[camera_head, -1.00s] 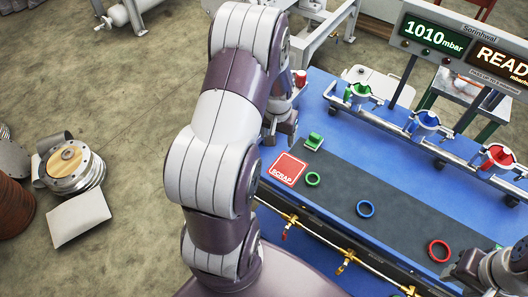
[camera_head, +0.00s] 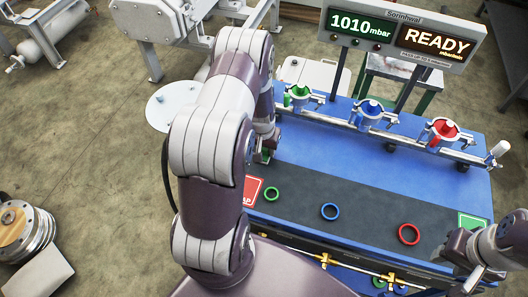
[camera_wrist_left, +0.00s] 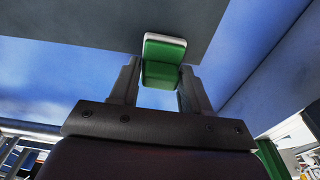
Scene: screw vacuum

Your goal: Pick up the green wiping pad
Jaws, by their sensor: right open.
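The green wiping pad (camera_head: 266,156) with a pale layer shows in the head view near the back edge of the dark strip, partly hidden by my left gripper (camera_head: 266,141). In the left wrist view the pad (camera_wrist_left: 163,62) sits between and slightly beyond the fingertips of my left gripper (camera_wrist_left: 160,82). The fingers are close at both its sides; whether they press on it cannot be told. The pad's contact with the surface is unclear. My right gripper (camera_head: 458,248) is open near the right end of the table.
Behind stands a rail with green (camera_head: 298,92), blue (camera_head: 370,112) and red (camera_head: 443,131) fittings, below a display (camera_head: 400,36).

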